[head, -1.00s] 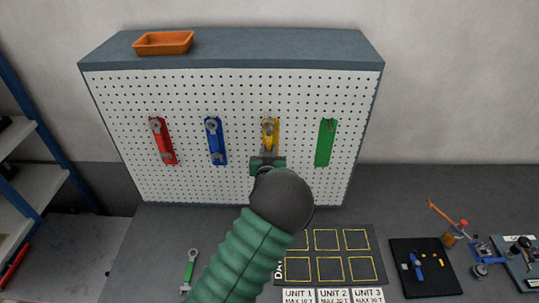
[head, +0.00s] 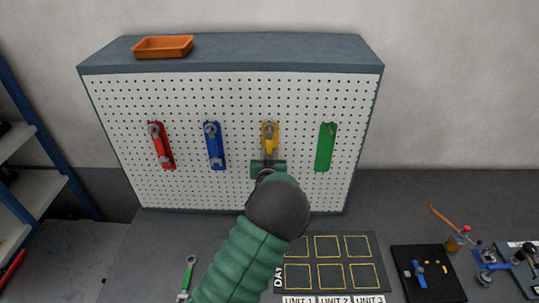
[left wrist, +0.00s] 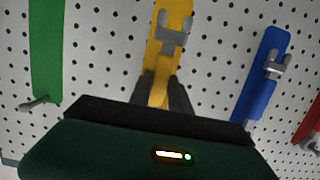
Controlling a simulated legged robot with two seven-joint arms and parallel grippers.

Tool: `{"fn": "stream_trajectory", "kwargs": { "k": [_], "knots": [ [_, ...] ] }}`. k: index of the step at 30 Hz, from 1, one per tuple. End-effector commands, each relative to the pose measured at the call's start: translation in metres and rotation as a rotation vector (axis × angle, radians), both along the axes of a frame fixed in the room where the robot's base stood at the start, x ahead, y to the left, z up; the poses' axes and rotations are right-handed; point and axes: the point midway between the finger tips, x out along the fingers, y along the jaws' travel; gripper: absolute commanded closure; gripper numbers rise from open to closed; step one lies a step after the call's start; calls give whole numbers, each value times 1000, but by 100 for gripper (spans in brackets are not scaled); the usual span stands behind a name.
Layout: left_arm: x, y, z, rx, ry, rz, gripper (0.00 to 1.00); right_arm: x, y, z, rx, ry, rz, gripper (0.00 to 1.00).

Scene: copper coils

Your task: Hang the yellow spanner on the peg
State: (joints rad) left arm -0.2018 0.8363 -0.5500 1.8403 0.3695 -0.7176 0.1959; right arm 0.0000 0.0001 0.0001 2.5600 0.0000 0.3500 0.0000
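The yellow spanner (head: 269,145) is upright against the yellow strip on the pegboard (head: 290,185), between the blue and green strips. My left gripper (head: 268,160) is in front of its lower part in the head view. In the left wrist view the dark fingers (left wrist: 162,84) lie close on both sides of the yellow handle and look shut on it. The spanner's grey jaw (left wrist: 172,38) shows beyond the fingertips. Its upper grey end is near the strip's top; the peg there is hidden, and I cannot tell whether the end is around it. My right gripper is not in view.
A red spanner (head: 161,146) and a blue spanner (head: 213,146) hang to the left. The green strip (head: 325,150) at the right has a bare peg (left wrist: 35,104). A green spanner (head: 188,275) lies on the bench. An orange tray (head: 162,47) sits on top of the board.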

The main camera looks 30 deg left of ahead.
Motion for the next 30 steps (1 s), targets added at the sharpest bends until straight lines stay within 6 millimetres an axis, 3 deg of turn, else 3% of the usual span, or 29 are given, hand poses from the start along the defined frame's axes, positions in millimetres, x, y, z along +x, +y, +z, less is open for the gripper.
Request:
{"fn": "stream_trajectory", "kwargs": {
  "k": [1,6,17,20,30],
  "knots": [
    [0,0,-1,0,2,0,70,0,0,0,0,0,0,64],
    [0,0,-1,0,2,0,51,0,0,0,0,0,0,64],
    [-6,-4,-1,0,2,-1,51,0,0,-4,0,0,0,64],
    [-20,-14,1,-2,1,-2,51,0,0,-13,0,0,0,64],
    [-102,-66,23,-5,-1,-5,51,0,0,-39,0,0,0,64]
  ]
}}
